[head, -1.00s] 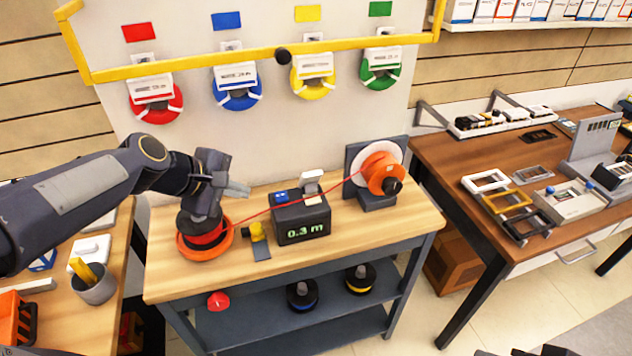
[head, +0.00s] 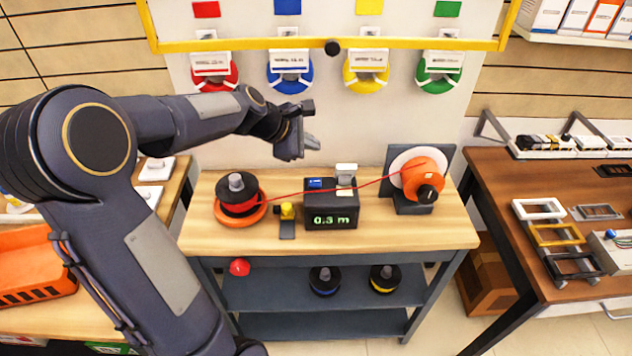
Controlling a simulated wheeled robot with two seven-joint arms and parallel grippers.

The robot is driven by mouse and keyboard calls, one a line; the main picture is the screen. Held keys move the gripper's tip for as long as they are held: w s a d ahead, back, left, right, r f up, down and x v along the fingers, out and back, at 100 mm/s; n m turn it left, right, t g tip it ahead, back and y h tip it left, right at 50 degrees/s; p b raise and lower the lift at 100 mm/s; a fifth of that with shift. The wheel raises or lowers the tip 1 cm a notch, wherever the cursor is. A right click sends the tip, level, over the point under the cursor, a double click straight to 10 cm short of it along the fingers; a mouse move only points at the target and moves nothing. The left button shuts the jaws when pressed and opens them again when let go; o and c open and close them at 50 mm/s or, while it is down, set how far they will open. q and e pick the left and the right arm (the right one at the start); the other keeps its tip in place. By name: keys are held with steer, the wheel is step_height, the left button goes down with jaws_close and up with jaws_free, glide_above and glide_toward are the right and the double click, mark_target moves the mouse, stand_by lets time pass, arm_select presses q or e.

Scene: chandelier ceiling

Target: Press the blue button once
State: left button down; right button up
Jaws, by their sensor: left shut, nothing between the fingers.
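A blue button (head: 315,184) sits on the top left of a dark meter box (head: 331,212) whose green display reads 0.3 m. A pale raised part (head: 346,172) stands beside it on the box top. My left gripper (head: 312,145) is shut and empty. In the picture it appears above the blue button and apart from it. The exact height gap cannot be told. My right gripper is not in view.
A red spool (head: 238,195) on an orange base and an orange reel (head: 422,180) flank the box, with a red cord between them. A yellow-handled tool (head: 287,212) lies left of the box. A yellow rail (head: 420,44) crosses the wall panel with coloured coils.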

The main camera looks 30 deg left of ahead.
arm_select(q)
steer(key=b, duration=0.6)
glide_above(311, 183)
step_height(311, 183, down, 7)
steer(key=shift+f+b, duration=0.7)
stand_by(1.1)
steer(key=shift+f, duration=0.4)
steer(key=shift+f+b, duration=0.55)
steer(key=shift+b, duration=0.1)
stand_by(0.4)
steer(key=shift+r, duration=0.1)
steer(key=shift+r+p, duration=0.85)
steer(key=shift+p, duration=0.15)
steer(key=shift+r, duration=0.15)
